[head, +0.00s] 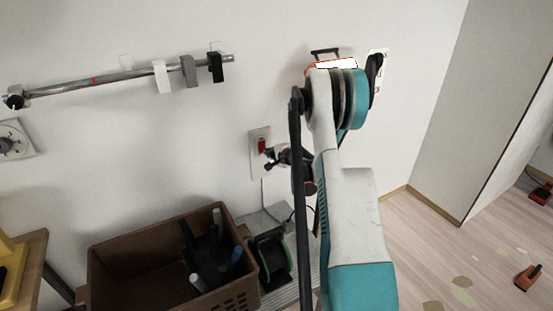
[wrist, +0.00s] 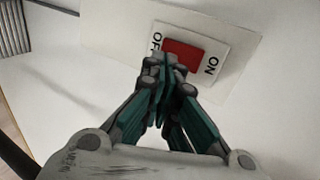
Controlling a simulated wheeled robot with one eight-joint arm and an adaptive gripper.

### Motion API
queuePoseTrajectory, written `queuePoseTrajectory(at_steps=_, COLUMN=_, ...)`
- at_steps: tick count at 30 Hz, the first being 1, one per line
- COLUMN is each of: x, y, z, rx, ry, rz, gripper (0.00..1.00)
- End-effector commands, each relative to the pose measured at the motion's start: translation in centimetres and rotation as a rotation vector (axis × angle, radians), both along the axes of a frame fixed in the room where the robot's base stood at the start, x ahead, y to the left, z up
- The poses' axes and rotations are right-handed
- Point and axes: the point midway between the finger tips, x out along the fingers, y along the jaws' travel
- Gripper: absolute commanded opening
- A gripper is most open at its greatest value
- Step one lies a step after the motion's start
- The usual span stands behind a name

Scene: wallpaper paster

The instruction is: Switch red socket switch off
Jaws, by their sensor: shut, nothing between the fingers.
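The red switch (head: 262,146) sits on a pale wall plate (head: 256,166) in the head view, left of my arm. In the wrist view the red rocker (wrist: 190,55) shows close up on its white plate (wrist: 240,52), with "OFF" on the left and "ON" on the right. My gripper (wrist: 165,62) is shut and empty, its fingertips at the OFF side of the rocker and covering part of it. I cannot tell whether they touch it. In the head view my gripper (head: 270,159) is just right of the switch, small and partly dark.
A brown crate (head: 120,262) with several tools stands below left of the switch. A metal rail (head: 120,78) with hooks is on the wall at upper left. A cable (head: 263,195) hangs under the wall plate. Open floor (head: 425,260) lies at right.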

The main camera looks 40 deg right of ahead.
Motion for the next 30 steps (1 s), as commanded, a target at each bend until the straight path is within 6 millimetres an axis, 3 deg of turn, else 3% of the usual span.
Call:
queuePoseTrajectory(at_steps=6, x=1.4, y=-0.3, z=-0.2, rx=-0.001, ry=0.001, rz=0.0, gripper=0.0)
queuePoseTrajectory(at_steps=30, x=2.2, y=-0.5, z=-0.6, rx=0.0, ry=0.0, rz=0.0, gripper=0.0)
